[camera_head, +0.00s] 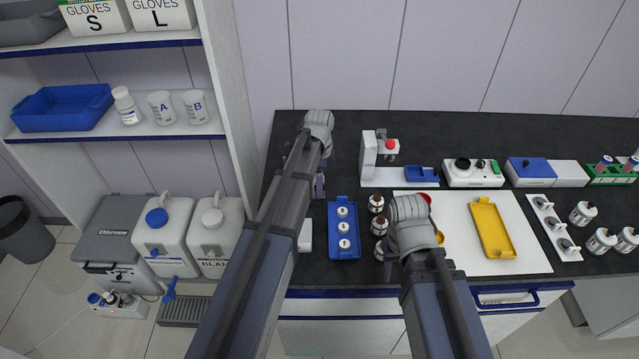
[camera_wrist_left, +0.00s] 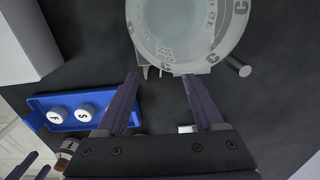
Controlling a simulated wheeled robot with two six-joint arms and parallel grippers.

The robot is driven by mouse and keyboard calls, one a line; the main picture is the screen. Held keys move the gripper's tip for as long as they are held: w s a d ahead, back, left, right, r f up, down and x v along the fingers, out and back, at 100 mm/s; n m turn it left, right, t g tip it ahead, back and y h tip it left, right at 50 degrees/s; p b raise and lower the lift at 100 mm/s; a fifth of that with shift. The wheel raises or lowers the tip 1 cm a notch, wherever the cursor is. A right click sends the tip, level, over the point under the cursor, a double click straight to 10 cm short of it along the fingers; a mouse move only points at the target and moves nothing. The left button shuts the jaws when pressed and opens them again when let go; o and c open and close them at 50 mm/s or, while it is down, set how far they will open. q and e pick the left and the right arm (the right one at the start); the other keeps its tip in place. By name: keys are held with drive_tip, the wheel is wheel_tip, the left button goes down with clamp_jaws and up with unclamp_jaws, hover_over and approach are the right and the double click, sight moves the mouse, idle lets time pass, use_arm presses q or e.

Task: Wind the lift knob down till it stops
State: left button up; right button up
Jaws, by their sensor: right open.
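In the left wrist view a short dark rod with a round grey end (camera_wrist_left: 240,67), which looks like the lift knob, sticks out beside a large round clear vessel (camera_wrist_left: 190,32). The lift body under the vessel is mostly hidden. My left gripper (camera_wrist_left: 163,86) is open, with nothing between its fingers, and its tips point toward the vessel's near edge, left of the knob. In the head view the left gripper (camera_head: 319,186) hangs over the dark bench, and my left arm hides the lift. My right gripper shows at the lower left corner of the left wrist view (camera_wrist_left: 36,165), apart from the knob.
A blue tray (camera_head: 333,254) with white-capped vials stands right of my left arm, with brown bottles (camera_head: 376,203) beside it. A white stand with a red button (camera_head: 369,155) is behind. A white mat (camera_head: 520,256) with a yellow tray (camera_head: 492,230) lies to the right.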

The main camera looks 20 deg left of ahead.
use_arm(q)
clamp_jaws()
idle(0.3)
drive_tip(key=n, duration=0.4)
drive_tip(key=shift+n, duration=0.3)
unclamp_jaws()
idle(0.4)
